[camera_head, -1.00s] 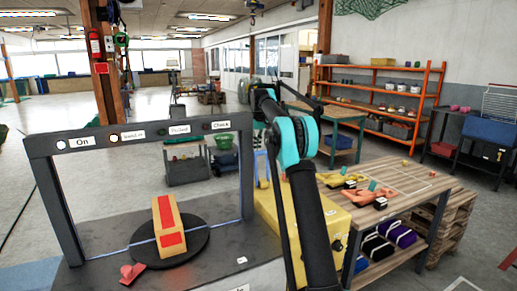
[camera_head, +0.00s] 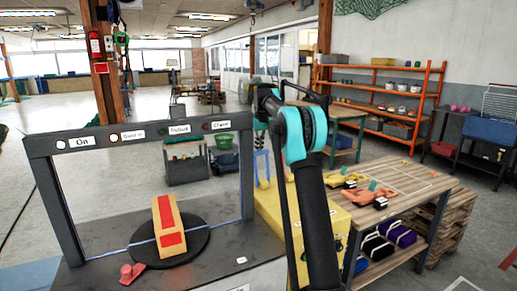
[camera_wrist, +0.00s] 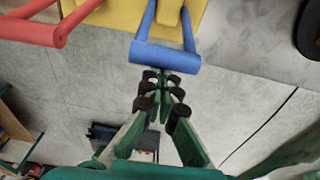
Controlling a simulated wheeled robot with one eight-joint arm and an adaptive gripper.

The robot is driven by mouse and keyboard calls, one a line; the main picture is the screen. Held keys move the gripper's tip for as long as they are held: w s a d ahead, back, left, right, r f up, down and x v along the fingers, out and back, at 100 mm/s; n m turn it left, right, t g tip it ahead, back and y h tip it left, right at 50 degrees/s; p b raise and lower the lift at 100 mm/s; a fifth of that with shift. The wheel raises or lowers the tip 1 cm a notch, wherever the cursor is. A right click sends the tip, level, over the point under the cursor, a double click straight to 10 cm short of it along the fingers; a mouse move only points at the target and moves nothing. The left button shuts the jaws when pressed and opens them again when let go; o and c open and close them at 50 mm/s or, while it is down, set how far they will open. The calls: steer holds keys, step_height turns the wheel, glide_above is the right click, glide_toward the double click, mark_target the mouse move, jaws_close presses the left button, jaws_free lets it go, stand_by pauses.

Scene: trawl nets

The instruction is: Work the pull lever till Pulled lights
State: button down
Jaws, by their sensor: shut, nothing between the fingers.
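A blue U-shaped handle (camera_wrist: 165,52) stands out from a yellow body (camera_wrist: 116,14) in the wrist view. It also shows small beside my arm in the head view (camera_head: 262,165). A red handle (camera_wrist: 32,32) is at the upper left of the wrist view. My gripper (camera_wrist: 160,82) is shut and empty, with its fingertips just below the blue bar in the picture; I cannot tell whether they touch it. In the head view my arm hides the gripper. The Pulled label (camera_head: 180,129) is on the dark frame, and its lamp looks dark. The On lamp (camera_head: 61,144) is white.
A yellow-orange block with red patches (camera_head: 168,222) sits on a black disc (camera_head: 198,248) under the frame. A small red piece (camera_head: 131,273) is in front of it. A wooden workbench (camera_head: 410,197) with orange and yellow items stands right of the yellow body (camera_head: 325,215).

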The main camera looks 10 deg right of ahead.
mark_target(261, 151)
steer(key=shift+s+d+r+t+y, duration=0.15)
steer(key=shift+s+t, duration=0.15)
steer(key=shift+s, duration=0.25)
steer(key=shift+s+d+t+y, duration=0.1)
steer(key=shift+s+d+t, duration=0.15)
steer(key=shift+s, duration=0.25)
steer(key=shift+s+d+r+t+y, duration=0.1)
steer(key=shift+s+t, duration=0.25)
steer(key=shift+s, duration=0.2)
steer(key=s+d+f+t+y, duration=0.1)
steer(key=s+d+f+t, duration=0.1)
steer(key=s, duration=0.4)
steer(key=s+d+f+t+y, duration=0.1)
steer(key=s+d+f+t, duration=0.1)
steer(key=s, duration=0.5)
steer(key=shift+s+d+f+t, duration=0.15)
steer(key=shift+s+f+t, duration=0.15)
steer(key=shift+f+t, duration=0.8)
steer(key=shift+r, duration=0.2)
steer(key=w+r, duration=0.3)
steer(key=r, duration=0.1)
steer(key=s+d+r, duration=0.2)
steer(key=s+r, duration=0.1)
steer(key=s, duration=0.5)
steer(key=shift+s+r+t, duration=0.25)
steer(key=shift+s+t, duration=0.05)
steer(key=shift+w+a, duration=0.1)
